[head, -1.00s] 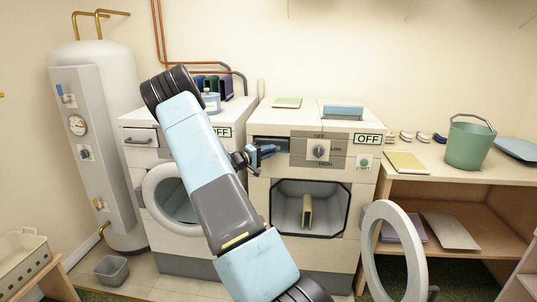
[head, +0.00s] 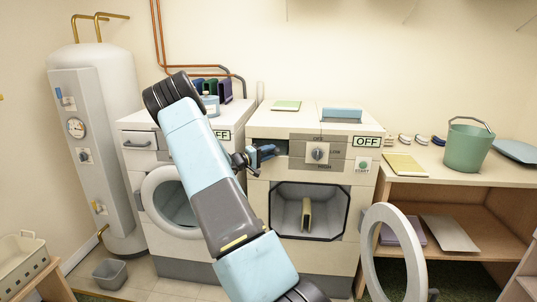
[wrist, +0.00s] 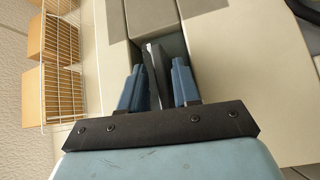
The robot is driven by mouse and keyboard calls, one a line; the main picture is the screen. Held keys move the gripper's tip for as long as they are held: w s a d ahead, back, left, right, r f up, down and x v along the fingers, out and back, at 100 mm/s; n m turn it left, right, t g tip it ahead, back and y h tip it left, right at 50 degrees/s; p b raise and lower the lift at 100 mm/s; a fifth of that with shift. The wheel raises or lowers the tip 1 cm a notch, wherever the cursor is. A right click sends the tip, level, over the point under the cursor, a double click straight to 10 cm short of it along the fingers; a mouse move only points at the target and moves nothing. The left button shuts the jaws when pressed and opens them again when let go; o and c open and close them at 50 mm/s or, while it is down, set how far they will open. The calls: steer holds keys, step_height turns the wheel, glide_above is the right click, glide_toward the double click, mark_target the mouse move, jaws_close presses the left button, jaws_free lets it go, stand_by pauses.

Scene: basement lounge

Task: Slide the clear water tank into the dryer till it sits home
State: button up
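The dryer (head: 345,205) is the right-hand white machine, with its round door hanging open. Its tank slot (head: 283,145) is at the upper left of its front. My gripper (head: 262,153) is at this slot. In the wrist view, my gripper's two blue fingers (wrist: 160,88) stand close on both sides of a dark upright grip, apparently the handle of the water tank (wrist: 153,66). The tank's clear body is not distinguishable; the slot, handle and fingers hide it. How deep it sits cannot be told.
A washer (head: 175,200) stands left, its round door partly hidden by my arm. The dryer's open door ring (head: 372,250) juts out at lower right. A wooden shelf unit (head: 480,178) bears a green bucket (head: 467,148). A grey bin (head: 110,271) is on the floor.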

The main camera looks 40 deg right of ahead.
steer(key=shift+o, duration=1.4)
steer(key=w+a, duration=0.2)
steer(key=a, duration=1.1)
steer(key=shift+a+f, duration=0.35)
steer(key=shift+f, duration=0.1)
steer(key=shift+s, duration=0.1)
steer(key=s+a+r+n+t+y, duration=0.1)
steer(key=s+a+r+t+y, duration=0.1)
steer(key=s+a+r+y, duration=0.4)
steer(key=s+a+r+n+t+y, duration=0.1)
steer(key=s+a+r+t+y, duration=0.2)
steer(key=s+a, duration=1.4)
steer(key=s+a+r+n+t+y, duration=0.1)
steer(key=s+a+r+t+y, duration=0.2)
steer(key=s+a+r+y, duration=0.6)
steer(key=s+a+r, duration=0.2)
steer(key=s, duration=0.2)
steer(key=shift+a, duration=0.3)
